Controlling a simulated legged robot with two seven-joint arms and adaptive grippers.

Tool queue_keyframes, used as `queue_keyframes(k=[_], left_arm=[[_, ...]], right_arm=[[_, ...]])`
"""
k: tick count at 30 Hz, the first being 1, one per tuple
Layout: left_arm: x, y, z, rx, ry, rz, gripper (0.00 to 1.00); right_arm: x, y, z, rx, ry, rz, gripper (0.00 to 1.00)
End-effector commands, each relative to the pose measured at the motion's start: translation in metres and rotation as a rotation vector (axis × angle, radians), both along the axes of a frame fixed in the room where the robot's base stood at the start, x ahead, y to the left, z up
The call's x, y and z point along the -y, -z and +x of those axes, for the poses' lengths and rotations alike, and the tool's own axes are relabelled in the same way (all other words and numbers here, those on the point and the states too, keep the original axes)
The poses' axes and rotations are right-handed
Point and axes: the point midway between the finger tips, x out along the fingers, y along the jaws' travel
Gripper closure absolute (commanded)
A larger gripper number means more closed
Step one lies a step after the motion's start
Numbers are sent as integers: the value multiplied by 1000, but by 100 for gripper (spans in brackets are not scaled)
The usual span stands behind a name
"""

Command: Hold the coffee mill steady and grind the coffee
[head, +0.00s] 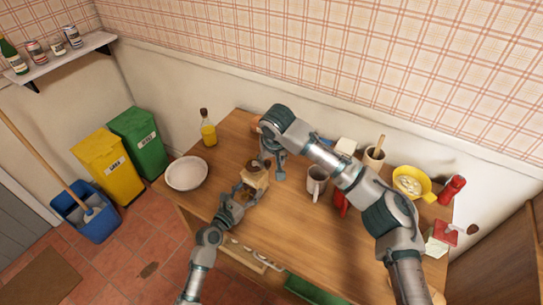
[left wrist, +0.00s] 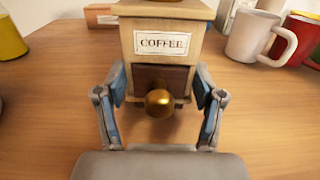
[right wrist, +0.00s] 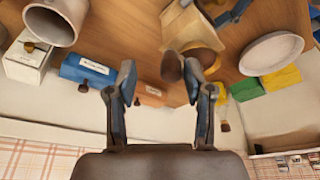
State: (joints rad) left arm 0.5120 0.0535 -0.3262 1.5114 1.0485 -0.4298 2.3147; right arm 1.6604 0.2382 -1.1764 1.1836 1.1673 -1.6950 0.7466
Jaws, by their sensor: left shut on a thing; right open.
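The coffee mill (head: 257,178) is a light wooden box, upright on the table. The left wrist view shows its COFFEE label (left wrist: 163,42), dark drawer and brass drawer knob (left wrist: 159,103). My left gripper (head: 243,192) is shut on the mill's lower body, one finger on each side (left wrist: 159,100). My right gripper (head: 272,170) is open above and beside the mill's top. In the right wrist view a dark brown rounded knob (right wrist: 172,67) appears between its fingers (right wrist: 160,82), closer to the right one. Whether they touch is unclear. The crank is mostly hidden.
A grey mug (head: 317,178) and a red mug (head: 340,202) stand right of the mill. A white bowl (head: 187,173) and an oil bottle (head: 208,132) stand left. A blue box (right wrist: 88,71) lies behind. My right arm crosses over the table. The front table area is clear.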

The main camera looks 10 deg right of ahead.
Motion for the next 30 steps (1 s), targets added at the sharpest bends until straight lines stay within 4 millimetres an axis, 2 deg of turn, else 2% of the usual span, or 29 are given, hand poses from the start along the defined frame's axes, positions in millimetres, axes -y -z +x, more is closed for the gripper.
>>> queue_keyframes(k=[6, 8, 12, 13, 15, 16, 19, 30], left_arm=[[1, 1, 0, -1, 2, 1, 88], [1, 1, -1, -1, 2, 1, 88], [1, 1, 0, -1, 2, 0, 88], [1, 1, 0, -1, 2, 0, 88], [0, 1, 0, -2, 1, -1, 88], [0, 1, 0, -2, 1, -1, 88], [0, 1, 0, -2, 0, -1, 88], [0, 0, 0, -1, 1, 1, 88]], right_arm=[[0, 0, 0, 0, 0, 0, 48], [0, 0, 0, 0, 0, 0, 61], [0, 0, 0, 0, 0, 0, 96], [0, 0, 0, 0, 1, -1, 100], [1, 0, 0, -1, 1, -1, 100], [1, 0, 0, -1, 1, -1, 75], [1, 0, 0, -1, 2, -2, 50], [0, -4, -1, 1, 0, 0, 48]])
